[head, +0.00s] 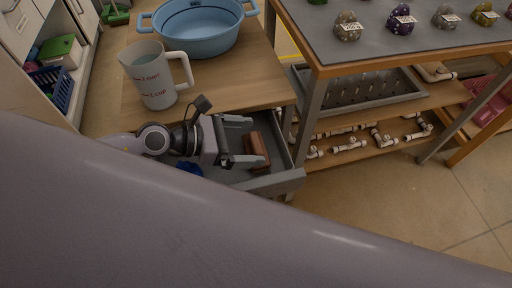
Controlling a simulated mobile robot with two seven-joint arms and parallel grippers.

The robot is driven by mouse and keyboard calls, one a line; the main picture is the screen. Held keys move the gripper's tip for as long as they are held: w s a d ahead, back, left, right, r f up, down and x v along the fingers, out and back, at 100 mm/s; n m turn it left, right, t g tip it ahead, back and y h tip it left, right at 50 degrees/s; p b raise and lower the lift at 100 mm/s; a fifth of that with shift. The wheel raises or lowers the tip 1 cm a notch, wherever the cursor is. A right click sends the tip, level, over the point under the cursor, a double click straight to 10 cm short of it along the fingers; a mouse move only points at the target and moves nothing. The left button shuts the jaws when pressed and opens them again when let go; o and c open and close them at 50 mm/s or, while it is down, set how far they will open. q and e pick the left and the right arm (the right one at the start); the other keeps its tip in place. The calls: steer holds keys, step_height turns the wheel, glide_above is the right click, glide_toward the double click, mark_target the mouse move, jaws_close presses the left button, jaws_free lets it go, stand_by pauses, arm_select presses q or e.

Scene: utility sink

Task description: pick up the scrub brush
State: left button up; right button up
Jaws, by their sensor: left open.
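A brown, block-shaped object that looks like the scrub brush (259,146) lies in the open grey drawer (277,182), near its right wall. My left gripper (250,139) comes in from the left over the drawer. Its fingers are apart and point right, with their tips close to the brown block. I cannot tell whether they touch it. The bristles are not visible. My right gripper is not in view.
A blue item (188,167) lies in the drawer, partly under my left arm. On the wooden top above stand a measuring pitcher (152,78) and a blue tub (200,37). A metal-legged table (312,105) stands close on the right.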

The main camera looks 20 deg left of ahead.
mark_target(255, 142)
arm_select(q)
steer(key=shift+x, duration=2.2)
steer(key=c, duration=1)
steer(key=shift+c, duration=0.2)
